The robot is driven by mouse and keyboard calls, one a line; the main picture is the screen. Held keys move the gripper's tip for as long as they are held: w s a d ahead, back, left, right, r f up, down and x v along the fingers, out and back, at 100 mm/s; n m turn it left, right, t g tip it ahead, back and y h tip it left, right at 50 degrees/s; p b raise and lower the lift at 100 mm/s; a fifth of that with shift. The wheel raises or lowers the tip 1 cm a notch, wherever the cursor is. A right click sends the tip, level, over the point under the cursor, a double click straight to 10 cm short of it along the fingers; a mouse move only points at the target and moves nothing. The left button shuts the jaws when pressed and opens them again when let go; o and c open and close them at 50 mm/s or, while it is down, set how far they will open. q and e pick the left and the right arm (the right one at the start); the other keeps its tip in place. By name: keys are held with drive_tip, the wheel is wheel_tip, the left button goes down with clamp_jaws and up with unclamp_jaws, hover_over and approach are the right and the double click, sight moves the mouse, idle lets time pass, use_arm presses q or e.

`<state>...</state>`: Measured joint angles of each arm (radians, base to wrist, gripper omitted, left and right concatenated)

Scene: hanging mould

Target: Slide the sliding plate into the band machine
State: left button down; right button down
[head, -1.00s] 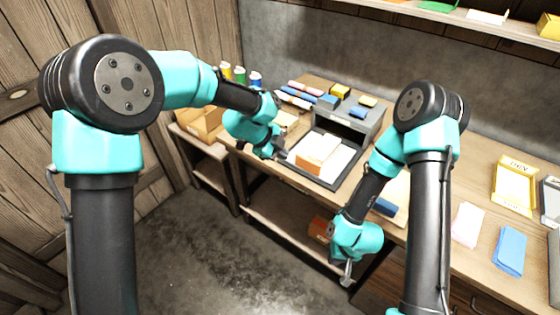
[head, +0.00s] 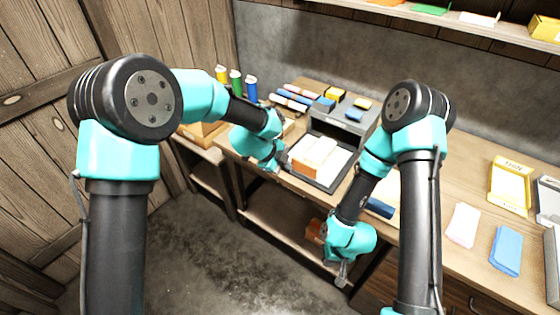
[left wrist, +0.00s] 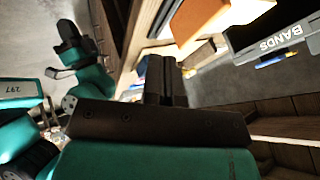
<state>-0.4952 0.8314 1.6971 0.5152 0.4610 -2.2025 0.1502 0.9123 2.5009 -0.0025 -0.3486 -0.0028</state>
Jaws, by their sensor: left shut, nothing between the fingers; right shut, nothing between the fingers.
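The grey band machine (head: 345,128) stands on the workbench against the back wall, its dark opening facing front. Its BANDS label shows in the left wrist view (left wrist: 280,40). The sliding plate (head: 322,187), a flat dark-rimmed tray, lies out in front of it. A white and orange block (head: 314,156) rests on the plate. My left gripper (head: 278,168) is shut and empty by the plate's left front edge; whether it touches is unclear. Its fingers show in the left wrist view (left wrist: 166,68). My right gripper (head: 342,280) is shut and empty, low before the bench front.
Spools (head: 236,82) stand at the bench's back left. Coloured blocks (head: 335,94) lie on and beside the machine. A yellow tray (head: 510,185), a pink pad (head: 463,225) and a blue pad (head: 506,249) lie to the right. The floor before the bench is clear.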

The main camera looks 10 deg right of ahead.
use_arm(q)
drive_tip(key=d+f, duration=0.1)
drive_tip(key=w+d+f, duration=0.1)
drive_tip(key=d, duration=0.1)
drive_tip(key=w+d+f, duration=0.1)
drive_tip(key=d+f, duration=0.1)
drive_tip(key=shift+w+d, duration=0.1)
drive_tip(key=shift+w, duration=0.15)
drive_tip(key=shift+w+d+r, duration=0.1)
drive_tip(key=shift+w+d, duration=0.2)
drive_tip(key=shift+w, duration=0.05)
